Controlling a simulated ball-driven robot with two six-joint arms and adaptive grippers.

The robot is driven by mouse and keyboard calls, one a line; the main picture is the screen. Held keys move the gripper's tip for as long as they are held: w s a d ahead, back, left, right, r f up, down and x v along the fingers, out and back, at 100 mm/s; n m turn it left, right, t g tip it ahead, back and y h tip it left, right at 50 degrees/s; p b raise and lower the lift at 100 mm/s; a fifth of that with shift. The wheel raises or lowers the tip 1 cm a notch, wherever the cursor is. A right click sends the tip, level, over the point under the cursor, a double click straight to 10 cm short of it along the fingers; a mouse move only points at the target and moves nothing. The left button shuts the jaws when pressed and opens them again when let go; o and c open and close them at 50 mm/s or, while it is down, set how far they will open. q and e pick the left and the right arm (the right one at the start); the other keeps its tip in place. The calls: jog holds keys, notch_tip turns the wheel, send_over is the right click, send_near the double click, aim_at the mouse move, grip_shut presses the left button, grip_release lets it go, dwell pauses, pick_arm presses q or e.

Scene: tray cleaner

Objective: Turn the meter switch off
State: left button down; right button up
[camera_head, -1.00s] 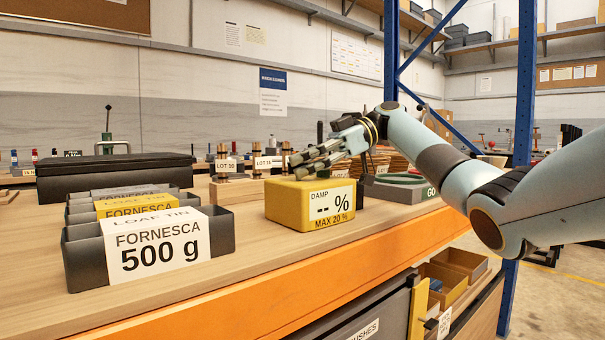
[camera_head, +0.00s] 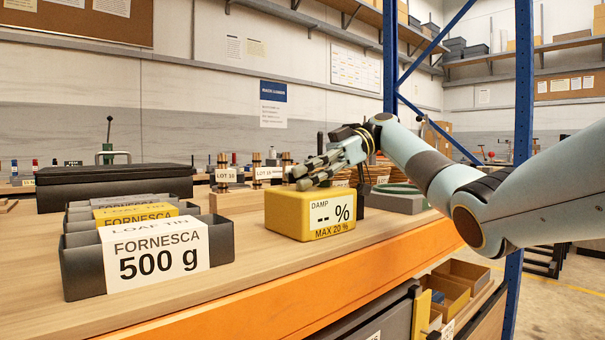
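The yellow damp meter (camera_head: 290,213) stands on the wooden bench. Its front label reads "DAMP -- % MAX 20 %". No switch can be made out on it; its top is partly hidden by my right gripper. My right gripper (camera_head: 300,178) reaches in from the right, with its fingers pointing left just over the meter's top. The fingers look apart, with nothing seen between them. Whether they touch the meter cannot be told. My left gripper is not in view.
Loaf tins (camera_head: 135,255) stand left of the meter, with a dark lidded case (camera_head: 115,185) behind them. Small brass pieces with lot labels stand on a wooden block (camera_head: 230,200) behind the meter. A grey block with a green ring (camera_head: 400,198) is at right. A blue post (camera_head: 523,100) rises at right.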

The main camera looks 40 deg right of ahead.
jog(key=shift+r, duration=0.25)
notch_tip(320, 180, up, 10)
jog(key=shift+f, duration=0.25)
jog(key=shift+o, duration=0.4)
